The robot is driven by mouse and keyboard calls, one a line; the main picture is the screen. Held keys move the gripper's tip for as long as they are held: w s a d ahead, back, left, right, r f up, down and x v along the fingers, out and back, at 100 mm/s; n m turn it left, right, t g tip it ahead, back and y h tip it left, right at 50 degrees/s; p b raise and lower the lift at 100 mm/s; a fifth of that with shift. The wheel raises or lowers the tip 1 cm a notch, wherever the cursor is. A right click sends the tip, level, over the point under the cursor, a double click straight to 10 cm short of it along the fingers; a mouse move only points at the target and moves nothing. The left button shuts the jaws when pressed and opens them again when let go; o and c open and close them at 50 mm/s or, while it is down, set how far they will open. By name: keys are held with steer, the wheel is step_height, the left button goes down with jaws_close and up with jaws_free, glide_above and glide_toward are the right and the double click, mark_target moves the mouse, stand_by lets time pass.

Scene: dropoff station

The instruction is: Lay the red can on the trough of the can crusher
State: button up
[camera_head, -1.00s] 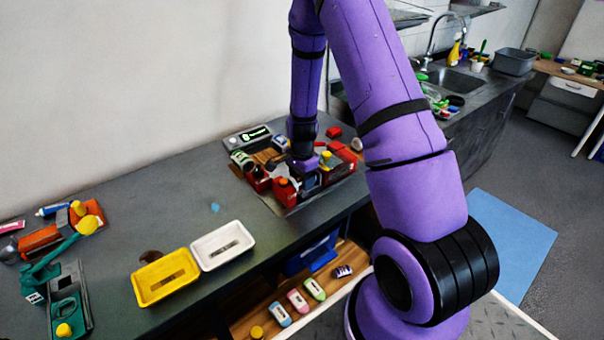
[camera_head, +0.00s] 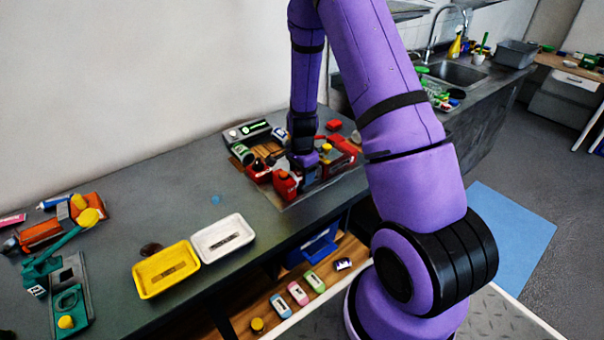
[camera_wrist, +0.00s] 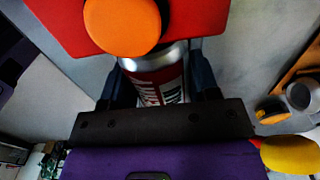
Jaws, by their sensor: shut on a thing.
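In the wrist view, my gripper (camera_wrist: 158,92) is shut on the red can (camera_wrist: 160,76), which has a silver rim and white lettering. A red body with a large orange cap (camera_wrist: 122,22) lies just beyond the can and overlaps its far end in the picture. In the head view, my gripper (camera_head: 306,170) is low over the cluttered back part of the counter, and the can is hard to make out there. A red device with a yellow knob (camera_head: 327,148) is close beside the gripper; I cannot tell whether it is the can crusher, and no trough shows clearly.
A red jug (camera_head: 286,185) stands close left of my gripper, with a green can (camera_head: 241,154) farther left. A white tray (camera_head: 223,238) and a yellow tray (camera_head: 166,270) are nearer. A green lever device (camera_head: 68,300) stands at left. The counter (camera_head: 150,190) between is mostly clear.

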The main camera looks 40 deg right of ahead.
steer(key=o, duration=0.8)
steer(key=shift+r, duration=3.5)
